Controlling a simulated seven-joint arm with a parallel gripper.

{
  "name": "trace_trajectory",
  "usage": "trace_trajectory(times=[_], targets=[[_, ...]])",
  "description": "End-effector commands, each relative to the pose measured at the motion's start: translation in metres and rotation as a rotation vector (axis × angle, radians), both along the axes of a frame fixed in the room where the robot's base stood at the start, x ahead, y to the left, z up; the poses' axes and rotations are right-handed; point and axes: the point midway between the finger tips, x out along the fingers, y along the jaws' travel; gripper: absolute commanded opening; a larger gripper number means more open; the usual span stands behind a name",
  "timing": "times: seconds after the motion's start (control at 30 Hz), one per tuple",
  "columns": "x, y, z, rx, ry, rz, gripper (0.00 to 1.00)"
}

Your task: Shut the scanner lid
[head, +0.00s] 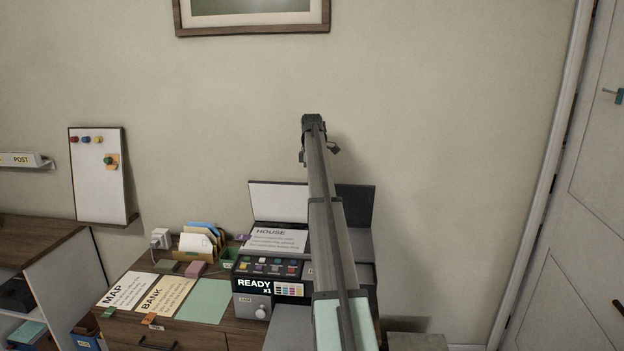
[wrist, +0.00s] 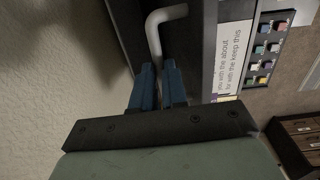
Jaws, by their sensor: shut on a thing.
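The scanner lid (head: 275,200) stands open, upright at the back of the machine, with its white inner face toward me. Its dark right part (head: 357,205) shows beyond my arm. A HOUSE sheet (head: 275,238) lies on the scanner bed; its printed text also shows in the wrist view (wrist: 229,55). In the wrist view my gripper (wrist: 158,80) has its blue fingers closed around a pale bent handle (wrist: 155,35) beside the dark scanner body. In the head view I cannot make out the fingers, and my arm hides the middle of the scanner.
The scanner's front has a READY panel (head: 252,284) and several coloured buttons (head: 268,265). To its left lie a MAP sheet (head: 126,290), a BANK sheet (head: 163,296) and a green sheet (head: 203,301). A letter holder (head: 197,242) stands behind them. The wall is close behind.

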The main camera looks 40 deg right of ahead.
Motion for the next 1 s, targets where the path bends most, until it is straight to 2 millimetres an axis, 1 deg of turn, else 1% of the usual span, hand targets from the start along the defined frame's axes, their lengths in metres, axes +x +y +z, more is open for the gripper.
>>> trace_trajectory(times=[0.57,0.77,1.0], targets=[[-0.003,0.003,0.0,-0.009,-0.009,0.0,0.0],[-0.016,0.015,-0.002,-0.058,-0.058,0.001,0.0],[-0.044,0.042,-0.009,-0.185,-0.185,0.001,0.0]])
